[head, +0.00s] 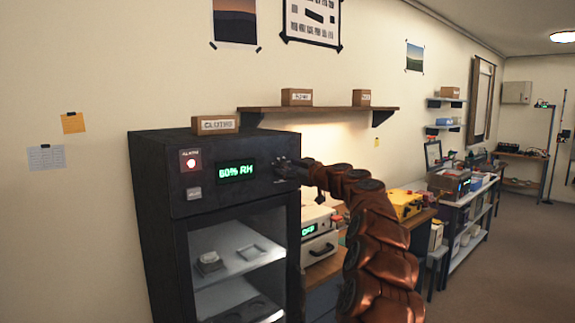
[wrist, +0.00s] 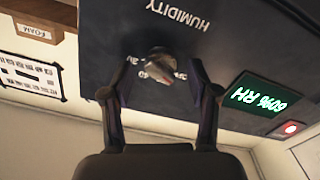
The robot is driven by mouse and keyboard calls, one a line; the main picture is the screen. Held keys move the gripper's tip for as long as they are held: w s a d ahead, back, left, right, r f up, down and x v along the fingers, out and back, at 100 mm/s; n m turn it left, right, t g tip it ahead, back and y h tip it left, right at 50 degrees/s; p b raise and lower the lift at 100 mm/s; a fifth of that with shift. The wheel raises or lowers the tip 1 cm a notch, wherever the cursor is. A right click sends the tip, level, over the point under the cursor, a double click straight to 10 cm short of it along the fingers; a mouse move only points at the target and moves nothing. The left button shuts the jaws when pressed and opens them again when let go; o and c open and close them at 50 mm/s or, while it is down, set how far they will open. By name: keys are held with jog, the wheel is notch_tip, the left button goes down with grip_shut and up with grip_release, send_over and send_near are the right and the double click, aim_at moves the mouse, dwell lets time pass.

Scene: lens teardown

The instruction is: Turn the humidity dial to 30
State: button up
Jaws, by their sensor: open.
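The black dry cabinet (head: 165,190) stands against the wall, with a green display (head: 235,172) that appears to read 60% RH. In the wrist view the picture is upside down, and the display (wrist: 258,96) also appears to read 60% RH. The humidity dial (wrist: 160,64) is a small metallic knob on the black panel beside the word HUMIDITY. My gripper (wrist: 162,68) is open, with one finger on each side of the dial; I cannot tell whether they touch it. In the head view my gripper (head: 288,166) is at the panel's right end and hides the dial.
A lit red alarm lamp (head: 190,161) and a small button (head: 194,193) are left of the display. A CLOTHS box (head: 215,125) sits on the cabinet top. A wall shelf (head: 330,109) runs behind my arm. A bench with a yellow case (head: 400,203) stands to the right.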

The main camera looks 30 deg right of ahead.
jog(key=shift+w, duration=0.35)
jog(key=shift+a, duration=0.1)
grip_shut()
dwell(0.4)
